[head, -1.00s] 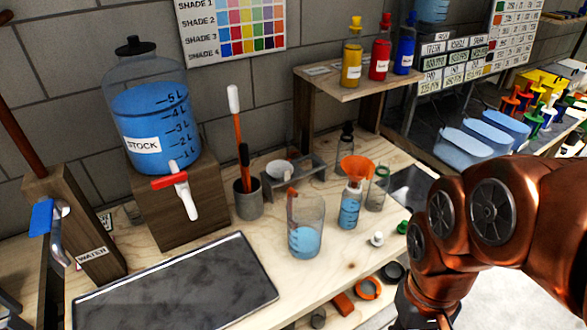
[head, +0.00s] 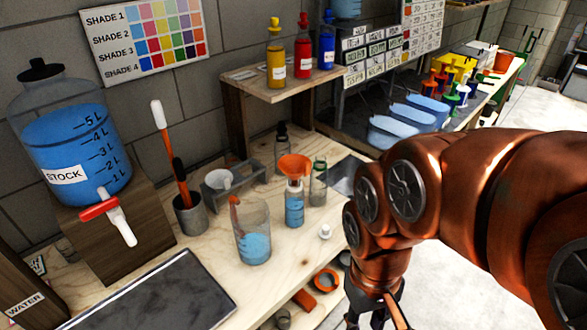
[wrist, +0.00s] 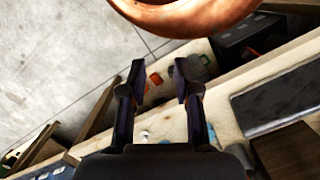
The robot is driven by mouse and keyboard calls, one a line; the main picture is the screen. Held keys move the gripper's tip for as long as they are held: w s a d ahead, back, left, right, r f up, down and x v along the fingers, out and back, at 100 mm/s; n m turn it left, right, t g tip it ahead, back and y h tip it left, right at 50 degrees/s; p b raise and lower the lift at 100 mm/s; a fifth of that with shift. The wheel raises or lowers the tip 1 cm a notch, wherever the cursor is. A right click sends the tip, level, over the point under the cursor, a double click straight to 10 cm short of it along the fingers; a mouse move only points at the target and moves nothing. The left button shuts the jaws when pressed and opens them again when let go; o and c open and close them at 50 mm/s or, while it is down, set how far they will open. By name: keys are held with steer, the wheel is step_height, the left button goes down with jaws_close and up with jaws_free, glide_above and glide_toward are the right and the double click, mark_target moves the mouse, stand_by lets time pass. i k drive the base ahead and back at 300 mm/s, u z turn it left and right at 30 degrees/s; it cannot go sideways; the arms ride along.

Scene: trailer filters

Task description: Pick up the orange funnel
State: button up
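The orange funnel (head: 294,166) sits upright in the mouth of a clear bottle (head: 294,203) with blue liquid, on the wooden bench. My gripper (head: 371,318) is at the bottom of the head view, low in front of the bench, to the right of and well apart from the funnel. In the wrist view my gripper (wrist: 158,82) has its two fingers spread with nothing between them. I cannot make out the funnel for sure in the wrist view.
A beaker of blue liquid (head: 253,236) stands left of the bottle, and a clear bottle (head: 318,184) stands close on its right. A white stopper (head: 325,231) lies in front. A dark tray (head: 150,293) covers the bench's front left. A shelf (head: 285,88) stands behind.

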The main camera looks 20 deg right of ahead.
mark_target(295, 166)
steer(key=z, duration=1.65)
steer(key=k, duration=1.2)
steer(key=u, duration=1.6)
steer(key=i, duration=0.5)
